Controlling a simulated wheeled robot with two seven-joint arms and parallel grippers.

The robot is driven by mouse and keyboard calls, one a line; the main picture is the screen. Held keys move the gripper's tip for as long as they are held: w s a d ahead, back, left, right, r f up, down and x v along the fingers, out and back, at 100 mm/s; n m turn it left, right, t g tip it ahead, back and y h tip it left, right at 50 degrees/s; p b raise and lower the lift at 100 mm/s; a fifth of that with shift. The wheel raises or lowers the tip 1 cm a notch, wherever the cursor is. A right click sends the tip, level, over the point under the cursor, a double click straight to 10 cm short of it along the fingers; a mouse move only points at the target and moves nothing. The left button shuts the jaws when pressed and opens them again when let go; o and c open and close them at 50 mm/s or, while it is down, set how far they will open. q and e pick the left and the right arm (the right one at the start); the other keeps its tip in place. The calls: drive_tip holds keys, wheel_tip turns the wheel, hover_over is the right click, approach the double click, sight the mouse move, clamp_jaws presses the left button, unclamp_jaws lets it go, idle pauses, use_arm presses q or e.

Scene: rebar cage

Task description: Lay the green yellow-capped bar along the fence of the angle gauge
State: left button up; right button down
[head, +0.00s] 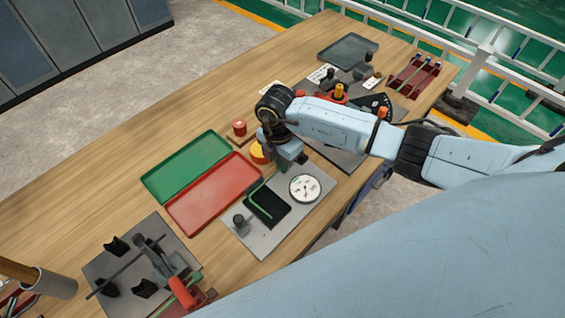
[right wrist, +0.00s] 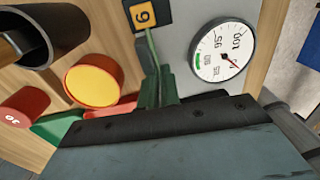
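A thin green bent bar (head: 251,205) lies over a black square pad on the grey plate (head: 238,240) of the angle gauge. The gauge's round white dial (head: 304,188) stands to its right and also shows in the right wrist view (right wrist: 222,50). My right gripper (head: 296,162) is low at the plate's far end. In the right wrist view its dark fingers (right wrist: 158,84) are close together with the green bar (right wrist: 152,48) running in between them. I cannot make out a yellow cap or the fence. My left gripper is not in view.
A red tray (head: 212,197) and a green tray (head: 187,163) lie left of the gauge. A yellow-topped round piece (head: 258,153) and a red one (head: 239,128) stand close by my right gripper. A bending fixture (head: 150,265) sits front left. A bar rack (head: 413,75) is far right.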

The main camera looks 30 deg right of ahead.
drive_tip(key=shift+w, duration=0.1)
drive_tip(key=c, duration=1.5)
unclamp_jaws()
drive_tip(key=shift+c, duration=0.2)
drive_tip(key=shift+r, duration=0.1)
wheel_tip(320, 180, up, 13)
drive_tip(key=w, duration=0.1)
drive_tip(key=shift+a, duration=0.25)
drive_tip(key=shift+r, duration=0.2)
wheel_tip(320, 180, up, 6)
drive_tip(key=p, duration=0.5)
drive_tip(key=shift+f, duration=0.1)
